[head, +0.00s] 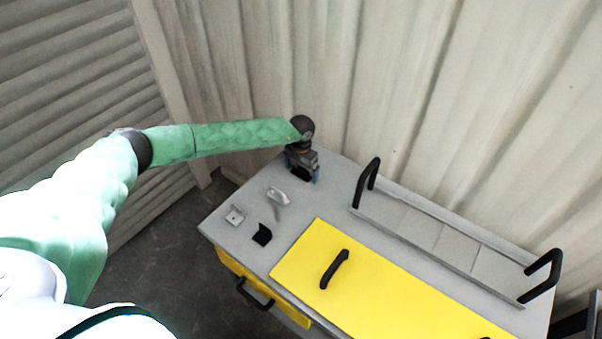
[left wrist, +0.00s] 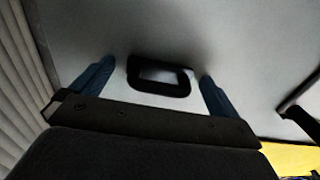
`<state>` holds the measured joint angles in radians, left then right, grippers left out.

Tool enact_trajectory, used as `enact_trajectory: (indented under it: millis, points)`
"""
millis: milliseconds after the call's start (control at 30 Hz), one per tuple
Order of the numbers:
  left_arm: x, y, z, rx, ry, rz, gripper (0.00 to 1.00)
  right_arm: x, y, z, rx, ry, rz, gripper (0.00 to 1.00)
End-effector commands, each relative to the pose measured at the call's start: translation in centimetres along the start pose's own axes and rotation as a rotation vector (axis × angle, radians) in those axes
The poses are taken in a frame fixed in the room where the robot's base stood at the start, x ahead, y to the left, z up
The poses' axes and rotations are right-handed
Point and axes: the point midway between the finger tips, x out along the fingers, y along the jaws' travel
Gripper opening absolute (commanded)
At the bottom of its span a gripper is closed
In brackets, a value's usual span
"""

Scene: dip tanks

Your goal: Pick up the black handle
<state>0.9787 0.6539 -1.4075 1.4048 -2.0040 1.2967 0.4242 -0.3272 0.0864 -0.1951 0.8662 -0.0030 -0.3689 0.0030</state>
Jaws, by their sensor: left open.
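A black handle (left wrist: 160,88), a rounded rectangular loop, shows in the left wrist view against the grey worktop, between the two blue fingers. My left gripper (head: 302,171) is open, pointing down over the far left corner of the worktop. In the left wrist view its fingers (left wrist: 157,74) lie on either side of the handle, with a visible gap at each side. Whether the fingers are level with the handle is hard to tell. In the head view the gripper mostly hides this handle. My right gripper is not in view.
The grey worktop (head: 225,215) holds small metal parts (head: 278,196), (head: 235,215) and a black part (head: 262,235). A yellow lid (head: 385,292) has its own black handle (head: 334,269). A grey tank (head: 440,240) has black end handles. A corrugated wall (head: 400,80) stands close behind.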

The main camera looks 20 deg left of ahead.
Motion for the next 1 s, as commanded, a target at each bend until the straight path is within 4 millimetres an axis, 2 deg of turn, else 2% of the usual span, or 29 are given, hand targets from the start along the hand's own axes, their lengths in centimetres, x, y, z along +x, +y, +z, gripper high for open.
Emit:
enact_trajectory:
  millis: [33, 300, 633, 767, 867, 900, 1000]
  points:
    - [0.0, 0.0, 0.0, 0.000, 0.000, 0.000, 1.00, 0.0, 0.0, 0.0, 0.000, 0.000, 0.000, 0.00]
    - [0.0, 0.0, 0.0, 0.000, 0.000, 0.000, 0.47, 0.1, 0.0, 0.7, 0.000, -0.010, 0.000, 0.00]
    - [-0.7, 0.0, 0.0, 0.000, -0.001, 0.000, 0.46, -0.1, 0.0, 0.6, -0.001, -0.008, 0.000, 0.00]
    - [-2.4, 0.1, 0.0, 0.000, -0.002, 0.000, 0.46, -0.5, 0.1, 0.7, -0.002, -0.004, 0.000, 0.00]
    - [-4.5, 0.0, 0.1, 0.001, -0.002, -0.001, 0.46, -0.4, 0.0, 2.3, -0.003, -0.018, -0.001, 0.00]
    - [-4.7, -0.7, 0.3, 0.003, -0.002, -0.003, 0.46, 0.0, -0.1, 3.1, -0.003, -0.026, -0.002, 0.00]
    - [-5.9, -2.9, 1.2, 0.005, -0.002, -0.002, 0.46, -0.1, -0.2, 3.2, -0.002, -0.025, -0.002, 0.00]
